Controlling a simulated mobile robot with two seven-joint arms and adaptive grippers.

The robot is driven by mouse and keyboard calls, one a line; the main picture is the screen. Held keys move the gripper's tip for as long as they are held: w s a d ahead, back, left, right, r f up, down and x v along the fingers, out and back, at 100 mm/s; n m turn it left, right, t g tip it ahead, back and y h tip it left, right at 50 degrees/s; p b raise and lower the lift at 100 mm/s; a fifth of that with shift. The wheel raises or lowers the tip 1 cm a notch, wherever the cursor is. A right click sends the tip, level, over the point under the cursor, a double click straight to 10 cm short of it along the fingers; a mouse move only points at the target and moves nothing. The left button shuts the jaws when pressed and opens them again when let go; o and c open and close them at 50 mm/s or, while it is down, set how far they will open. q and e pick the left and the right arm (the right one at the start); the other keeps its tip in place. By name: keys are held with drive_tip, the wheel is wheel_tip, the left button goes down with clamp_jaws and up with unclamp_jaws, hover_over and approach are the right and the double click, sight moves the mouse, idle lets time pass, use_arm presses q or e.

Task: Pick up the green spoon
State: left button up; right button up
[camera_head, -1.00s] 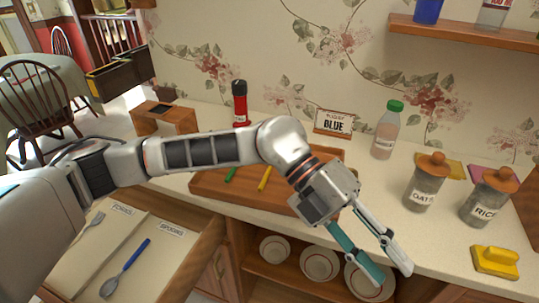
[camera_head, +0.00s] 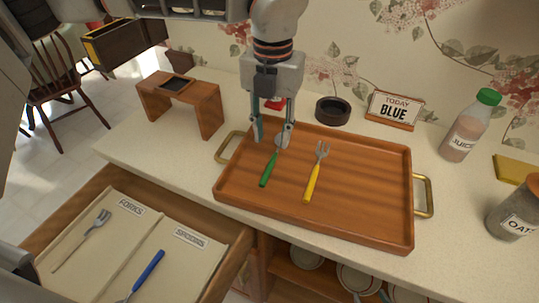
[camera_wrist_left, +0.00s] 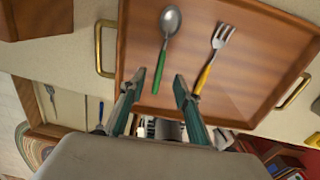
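The green spoon (camera_head: 268,170) lies on the wooden tray (camera_head: 370,205), its green handle toward the front and its metal bowl toward the back, partly behind a finger in the head view. My left gripper (camera_head: 271,138) points down over the spoon's bowl end in that view, open and empty. In the left wrist view, the open fingers (camera_wrist_left: 160,80) stand on either side of the spoon's green handle (camera_wrist_left: 160,68), with a gap on both sides. I cannot tell the exact height above the tray. My right gripper is not in view.
A yellow-handled fork (camera_head: 313,180) lies right of the spoon. The tray has brass handles (camera_head: 423,195). Behind stand a dark round dish (camera_head: 333,110) and a sign (camera_head: 393,108). A wooden stand (camera_head: 180,98) is left. An open drawer (camera_head: 225,262) holds a fork and a blue-handled utensil.

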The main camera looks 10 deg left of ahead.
sight(272, 161)
use_arm(q)
drive_tip(key=shift+s+d+f, duration=0.1)
drive_tip(key=shift+f, duration=0.85)
wheel_tip(272, 161, down, 5)
drive_tip(key=shift+f, duration=0.15)
clamp_jaws()
